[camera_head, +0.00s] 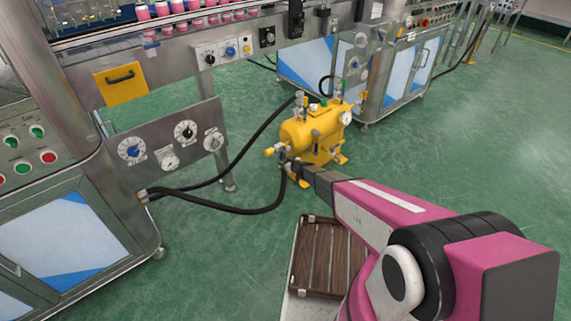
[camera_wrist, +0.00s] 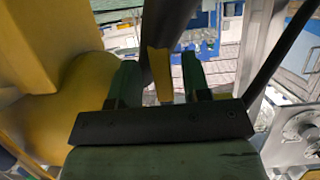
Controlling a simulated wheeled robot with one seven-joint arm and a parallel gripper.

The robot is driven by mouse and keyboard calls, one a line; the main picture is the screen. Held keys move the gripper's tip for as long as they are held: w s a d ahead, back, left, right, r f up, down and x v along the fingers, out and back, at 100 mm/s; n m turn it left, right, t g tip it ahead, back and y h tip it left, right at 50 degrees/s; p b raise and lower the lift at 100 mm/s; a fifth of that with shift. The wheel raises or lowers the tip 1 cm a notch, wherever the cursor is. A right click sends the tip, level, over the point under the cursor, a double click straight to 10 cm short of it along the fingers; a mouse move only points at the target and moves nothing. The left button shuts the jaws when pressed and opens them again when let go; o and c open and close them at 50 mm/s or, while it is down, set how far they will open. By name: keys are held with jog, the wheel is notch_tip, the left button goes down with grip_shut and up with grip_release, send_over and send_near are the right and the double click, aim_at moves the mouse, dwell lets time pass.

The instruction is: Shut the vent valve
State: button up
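A yellow tank (camera_head: 315,132) stands on the green floor with several small valves, yellow levers and a dial gauge. Which valve is the vent valve I cannot tell. My gripper (camera_head: 287,165) is at the tank's near left end, among its fittings and hose ends. In the wrist view, the two dark fingers of my gripper (camera_wrist: 160,78) are apart. A narrow yellow bar (camera_wrist: 160,74), probably a valve lever, shows between them with gaps on both sides. The tank's yellow body (camera_wrist: 75,105) fills the left of that view. Its contact with the fingers is not visible.
Black hoses (camera_head: 215,207) run from the tank to a steel machine with a knob panel (camera_head: 170,145) at left. A dark hose (camera_wrist: 168,40) passes just beyond the fingers. A slatted brown crate (camera_head: 325,258) lies below my arm. Open green floor is at right.

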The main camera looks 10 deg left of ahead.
jog(key=v, duration=1)
jog(key=shift+s+d, duration=0.25)
jog(key=shift+s, duration=0.05)
jog(key=shift+r, duration=0.15)
jog(key=s+d+r+m+g, duration=0.1)
jog(key=s+d+r+g, duration=0.3)
jog(key=r, duration=0.4)
jog(key=s+d+r+g, duration=0.1)
jog(key=s+d+r, duration=0.4)
jog(key=r, duration=0.2)
jog(key=s+d+r+m+g+h, duration=0.2)
jog(key=s+d+r+m+h, duration=0.2)
jog(key=d, duration=0.7)
jog(key=s+d+r+m+g+h, duration=0.1)
jog(key=s+d+r+m+h, duration=0.4)
jog(key=s+d+r, duration=0.4)
jog(key=shift+s+d+g+h, duration=0.4)
jog(key=shift+s+d+h, duration=0.2)
jog(key=shift+s+d, duration=0.55)
jog(key=shift+s+a, duration=0.1)
